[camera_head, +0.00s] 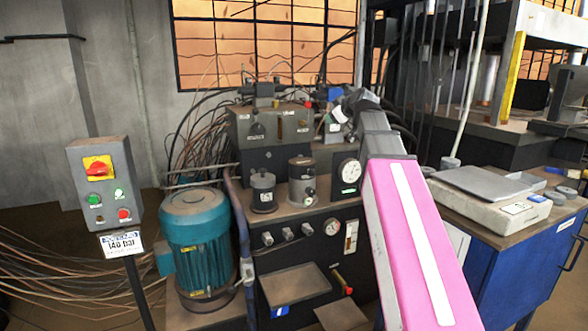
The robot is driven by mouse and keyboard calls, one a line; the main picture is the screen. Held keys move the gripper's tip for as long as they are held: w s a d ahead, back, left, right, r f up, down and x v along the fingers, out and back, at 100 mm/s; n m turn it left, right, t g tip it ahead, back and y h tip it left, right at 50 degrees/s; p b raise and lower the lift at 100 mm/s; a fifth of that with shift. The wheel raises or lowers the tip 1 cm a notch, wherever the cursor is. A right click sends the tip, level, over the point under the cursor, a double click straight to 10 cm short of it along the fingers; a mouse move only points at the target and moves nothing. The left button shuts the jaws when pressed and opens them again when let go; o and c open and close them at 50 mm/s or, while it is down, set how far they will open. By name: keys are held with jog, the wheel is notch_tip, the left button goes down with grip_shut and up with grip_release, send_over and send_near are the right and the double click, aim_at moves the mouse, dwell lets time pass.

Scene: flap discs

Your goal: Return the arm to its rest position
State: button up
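My arm (408,235) reaches from the lower right up toward the middle, a pink link with a white stripe and then grey links. The far end of the arm (345,108), where my gripper is, lies in front of the hydraulic unit's upper right. It is small and crowded by the machinery behind it, so I cannot make out its fingers or whether it holds anything. Whether it touches the machine cannot be told either.
A hydraulic unit (272,128) with gauges and a teal motor (197,240) stands behind my arm. A control box (104,188) on a post is at left. At right, a blue cabinet (512,275) bears a grey tray (482,184) and several small round grey discs (450,163).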

jog(key=s+d+f+m+g+h, duration=0.1)
jog(key=s+f+m+g, duration=0.2)
jog(key=f, duration=1.3)
jog(key=s+f+m+g+h, duration=0.2)
jog(key=s+f+m+g, duration=0.15)
jog(key=f, duration=1.35)
jog(key=s+d+f+m+g+h, duration=0.1)
jog(key=s+f+m+g, duration=0.1)
jog(key=s+f, duration=0.7)
jog(key=s+d+f+m+g+h, duration=0.1)
jog(key=s+f+g, duration=0.3)
jog(key=s+f, duration=0.5)
notch_tip(320, 180, down, 6)
jog(key=shift+s+d+r+m+g, duration=0.2)
jog(key=shift+d+m+g, duration=0.15)
jog(key=shift+d+m, duration=0.35)
jog(key=shift+a, duration=0.15)
